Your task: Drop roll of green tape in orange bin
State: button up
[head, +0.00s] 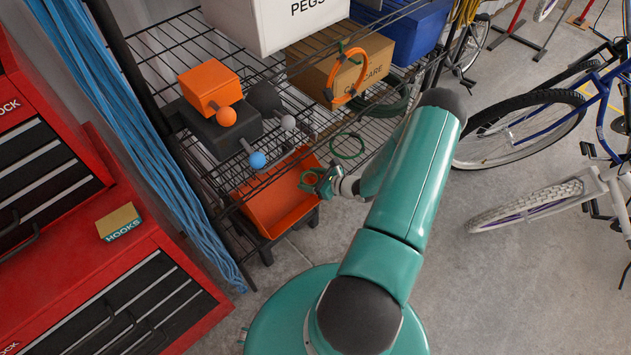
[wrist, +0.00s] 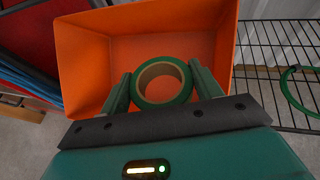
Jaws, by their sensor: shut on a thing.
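The roll of green tape (wrist: 181,82) has a tan core and sits between the two fingers of my gripper (wrist: 162,88) in the wrist view. My gripper is shut on it. The orange bin (wrist: 82,60) lies behind the tape in the wrist view, its open inside facing the camera, and the tape overlaps its near part. In the head view the orange bin (head: 278,205) stands low by the wire shelf, and my gripper (head: 318,180) is at its right side with the tape (head: 308,181) over its right edge. The tape looks held above the bin; the exact height is unclear.
A green ring (head: 347,146) shows at the shelf's edge. A red tool chest (head: 120,270) stands left, bicycles (head: 525,130) right. The floor between is open.

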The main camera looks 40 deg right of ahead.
jog(key=shift+w+f, duration=0.1)
jog(key=shift+w, duration=0.2)
jog(key=o, duration=1.1)
jog(key=shift+c, duration=0.2)
jog(key=v, duration=1.4)
jog(key=shift+w, duration=0.1)
